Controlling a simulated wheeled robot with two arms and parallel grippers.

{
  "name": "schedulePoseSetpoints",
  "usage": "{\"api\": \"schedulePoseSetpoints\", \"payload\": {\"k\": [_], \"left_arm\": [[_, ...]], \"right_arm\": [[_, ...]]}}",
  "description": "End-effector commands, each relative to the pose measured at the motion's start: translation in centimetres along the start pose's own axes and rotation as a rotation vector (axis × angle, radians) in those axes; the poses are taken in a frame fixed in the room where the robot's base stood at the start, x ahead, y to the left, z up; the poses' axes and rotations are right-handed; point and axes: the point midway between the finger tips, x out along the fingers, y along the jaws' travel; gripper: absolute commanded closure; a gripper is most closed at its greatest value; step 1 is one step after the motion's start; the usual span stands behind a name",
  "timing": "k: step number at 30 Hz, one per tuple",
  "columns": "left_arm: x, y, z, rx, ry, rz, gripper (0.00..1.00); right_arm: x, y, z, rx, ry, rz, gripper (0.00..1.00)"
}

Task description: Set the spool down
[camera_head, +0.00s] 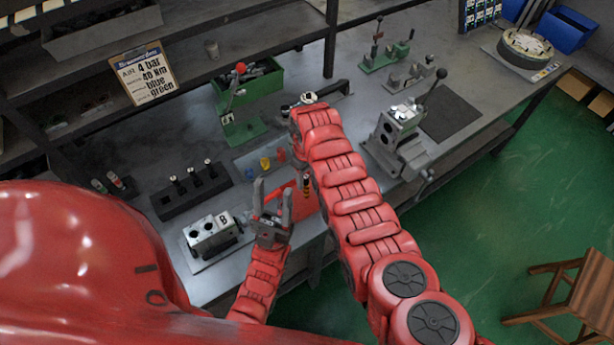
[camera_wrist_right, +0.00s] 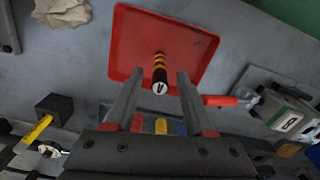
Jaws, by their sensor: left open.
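The spool (camera_head: 306,186), small with yellow-orange and black bands, stands on a red tray (camera_head: 302,210) near the bench's front edge. In the right wrist view the spool (camera_wrist_right: 159,68) shows a pale slotted end towards the camera, over the red tray (camera_wrist_right: 128,38). My right gripper (camera_wrist_right: 158,76) is open, one finger on each side of the spool with visible gaps. My left gripper (camera_head: 272,200) is open and empty, left of the tray.
A valve block marked B (camera_head: 210,236) stands at the left front. A black rack (camera_head: 193,188) with several dark parts lies behind it. A green lever press (camera_head: 235,115) stands behind the tray; another valve block (camera_head: 398,130) stands to the right. A dark mat (camera_head: 450,112) is bare.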

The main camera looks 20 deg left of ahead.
Motion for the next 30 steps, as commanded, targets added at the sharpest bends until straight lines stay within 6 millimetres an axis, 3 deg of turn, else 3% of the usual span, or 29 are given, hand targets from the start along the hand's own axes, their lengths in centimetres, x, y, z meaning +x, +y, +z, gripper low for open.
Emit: {"api": "schedulePoseSetpoints", "payload": {"k": [9,14,17,21,24,26,30], "left_arm": [[0.1,0.0,0.0,0.0,0.0,0.0,0.5],[-0.4,0.0,0.1,0.0,0.0,0.0,0.5],[-0.7,0.0,0.1,0.0,0.0,0.0,0.5],[-2.2,0.1,0.4,0.0,0.0,0.0,0.5],[-2.0,0.1,0.3,0.0,0.0,0.0,0.5],[-0.4,0.0,0.1,0.0,0.0,0.0,0.5],[0.9,0.0,-0.1,0.0,0.0,0.0,0.5]], "right_arm": [[-0.5,0.0,0.0,0.0,-0.001,0.0,0.46],[-1.9,0.1,-0.1,-0.001,0.001,0.001,0.46],[-3.2,0.0,0.0,-0.001,0.003,0.002,0.46],[-6.4,0.1,-0.1,0.0,0.006,0.004,0.46],[-9.3,0.2,-0.2,0.001,0.008,0.005,0.46],[-11.1,0.1,0.0,0.001,0.002,0.001,0.46],[-12.2,0.0,0.0,0.0,0.0,0.0,0.46]]}}
